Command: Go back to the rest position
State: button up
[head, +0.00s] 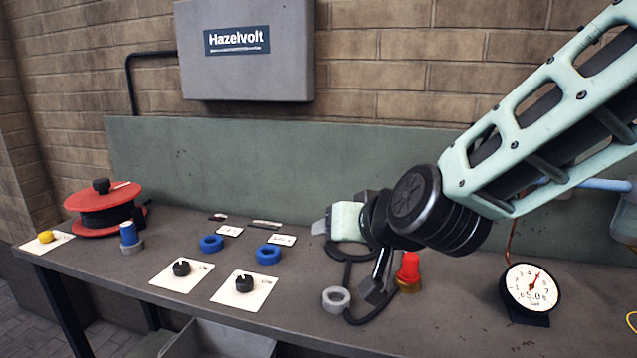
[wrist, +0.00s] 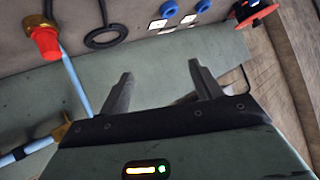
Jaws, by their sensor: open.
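My gripper (wrist: 160,90) is open, with its two fingers apart and nothing between them in the wrist view. In the head view my gripper (head: 350,250) is above the right-middle part of the bench (head: 110,248), partly hidden by my own wrist. A red-capped valve (head: 408,268) on a brass base stands just right of the gripper. It also shows at the upper left of the wrist view (wrist: 45,42).
Two black knobs on white plates (head: 245,284), blue rings (head: 268,254) and a red cable reel (head: 103,208) are on the left. A pressure gauge (head: 530,288) stands at right. A grey Hazelvolt box (head: 246,75) hangs on the brick wall above the green backboard (head: 270,150).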

jog(key=s+d+f+n+g, duration=0.1)
jog(key=s+f+n+g, duration=0.15)
jog(key=s, duration=0.55)
jog(key=s+d+f+n+g, duration=0.1)
jog(key=s+f+n+g, duration=0.1)
jog(key=s+f+g, duration=0.35)
jog(key=s+d+n+g+h, duration=0.1)
jog(key=s+d+h, duration=0.3)
jog(key=s+d, duration=0.4)
jog(key=s+g, duration=0.1)
jog(key=s, duration=0.2)
jog(key=shift+s+f, duration=0.25)
jog(key=shift+f, duration=0.15)
jog(key=shift+d, duration=0.1)
